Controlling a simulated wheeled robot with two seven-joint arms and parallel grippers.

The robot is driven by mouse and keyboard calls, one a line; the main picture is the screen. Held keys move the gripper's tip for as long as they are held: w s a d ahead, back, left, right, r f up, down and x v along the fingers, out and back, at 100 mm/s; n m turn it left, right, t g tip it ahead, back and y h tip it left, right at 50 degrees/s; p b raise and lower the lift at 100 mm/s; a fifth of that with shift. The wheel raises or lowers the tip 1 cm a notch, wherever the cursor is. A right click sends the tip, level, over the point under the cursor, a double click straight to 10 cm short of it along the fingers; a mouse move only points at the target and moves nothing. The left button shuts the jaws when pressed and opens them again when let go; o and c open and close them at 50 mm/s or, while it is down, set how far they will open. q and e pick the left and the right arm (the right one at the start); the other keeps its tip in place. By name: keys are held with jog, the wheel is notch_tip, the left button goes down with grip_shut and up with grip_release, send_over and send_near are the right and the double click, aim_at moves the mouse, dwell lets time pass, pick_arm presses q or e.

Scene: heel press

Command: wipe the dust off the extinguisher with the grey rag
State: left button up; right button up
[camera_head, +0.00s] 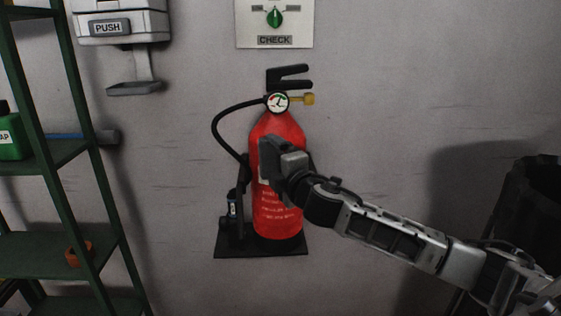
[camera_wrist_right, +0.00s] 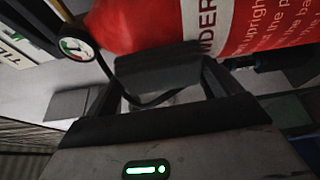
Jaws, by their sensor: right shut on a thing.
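The red extinguisher (camera_head: 277,222) stands upright on a black wall bracket (camera_head: 262,248), with its black handle and round gauge (camera_head: 277,102) on top. Its red body (camera_wrist_right: 145,22) and white-lettered label also show in the right wrist view. My right gripper (camera_head: 272,163) is in front of the extinguisher's upper body and hides part of it. It is shut on the grey rag (camera_wrist_right: 158,70), a dark grey piece close against the red surface; I cannot tell whether it touches. No dust can be made out on the visible red. My left gripper is not in view.
A green shelf rack (camera_head: 68,154) stands at the left, with a green bottle (camera_head: 10,138) and an orange roll (camera_head: 78,253). A push dispenser (camera_head: 120,22) and a check panel (camera_head: 274,24) are on the wall. A black bin (camera_head: 530,215) stands at the right.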

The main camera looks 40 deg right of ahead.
jog(key=shift+d+r, duration=0.1)
jog(key=shift+s+a+f, duration=0.2)
jog(key=shift+s+a, duration=0.15)
jog(key=shift+s, duration=0.1)
jog(key=shift+s+a, duration=0.6)
jog(key=shift+s, duration=0.4)
jog(key=shift+s+a, duration=0.6)
jog(key=shift+s, duration=0.35)
jog(key=shift+s+a+p, duration=0.2)
jog(key=shift+s+a, duration=0.2)
jog(key=shift+s, duration=0.25)
jog(key=shift+s+a+p, duration=0.2)
jog(key=shift+s+a, duration=0.2)
jog(key=shift+s, duration=0.25)
